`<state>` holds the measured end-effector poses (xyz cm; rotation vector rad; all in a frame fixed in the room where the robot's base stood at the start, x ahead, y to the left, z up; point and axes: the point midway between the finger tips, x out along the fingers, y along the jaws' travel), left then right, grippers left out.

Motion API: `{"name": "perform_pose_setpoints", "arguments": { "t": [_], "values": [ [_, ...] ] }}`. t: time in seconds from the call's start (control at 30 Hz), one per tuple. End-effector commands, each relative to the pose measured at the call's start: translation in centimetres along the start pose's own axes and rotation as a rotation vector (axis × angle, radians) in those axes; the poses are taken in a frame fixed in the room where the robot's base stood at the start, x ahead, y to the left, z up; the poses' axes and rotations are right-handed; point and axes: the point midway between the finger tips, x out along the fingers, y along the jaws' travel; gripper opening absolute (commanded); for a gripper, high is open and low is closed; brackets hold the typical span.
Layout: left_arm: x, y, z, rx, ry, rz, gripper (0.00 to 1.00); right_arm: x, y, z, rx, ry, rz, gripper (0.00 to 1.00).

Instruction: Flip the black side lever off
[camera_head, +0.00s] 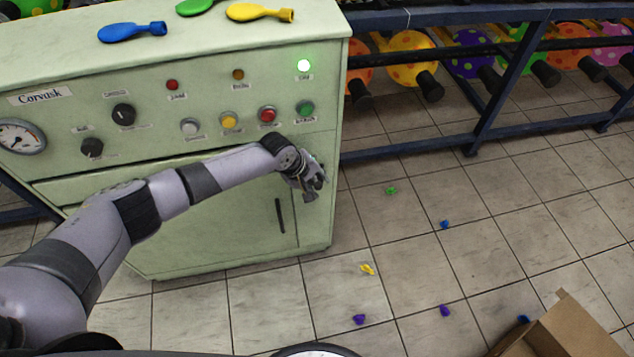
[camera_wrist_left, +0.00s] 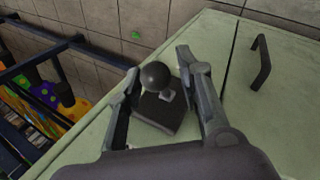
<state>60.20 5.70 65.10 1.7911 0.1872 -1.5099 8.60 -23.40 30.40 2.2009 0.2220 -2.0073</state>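The black side lever, a round black knob (camera_wrist_left: 155,76) on a dark square base (camera_wrist_left: 160,113), sits on the pale green side of the machine in the left wrist view. My left gripper (camera_wrist_left: 157,64) is open, with one finger on each side of the lever; I cannot tell whether either finger touches it. In the head view my left gripper (camera_head: 314,182) is at the right edge of the machine (camera_head: 225,215), and the lever is hidden there. A green lamp (camera_head: 304,66) on the panel is lit. My right gripper is not in view.
A black door handle (camera_wrist_left: 261,62) stands out from the machine's front. Blue (camera_head: 132,31) and yellow (camera_head: 259,13) balloons lie on top. A dark rack (camera_head: 480,120) with printed balloons is behind right. Deflated balloons and a cardboard box (camera_head: 560,330) are on the tiled floor.

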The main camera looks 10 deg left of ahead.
Motion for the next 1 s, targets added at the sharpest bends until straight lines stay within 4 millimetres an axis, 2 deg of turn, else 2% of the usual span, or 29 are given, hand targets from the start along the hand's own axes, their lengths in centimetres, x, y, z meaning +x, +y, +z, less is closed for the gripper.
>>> {"name": "perform_pose_setpoints", "arguments": {
  "t": [0.47, 1.0],
  "values": [
    [-0.02, 0.01, -0.01, 0.0, 0.0, 0.0, 0.0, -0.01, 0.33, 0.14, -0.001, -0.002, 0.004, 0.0],
    [-0.05, 0.07, 0.0, 0.0, 0.0, 0.002, 0.0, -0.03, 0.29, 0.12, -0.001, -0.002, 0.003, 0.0]
  ]
}}
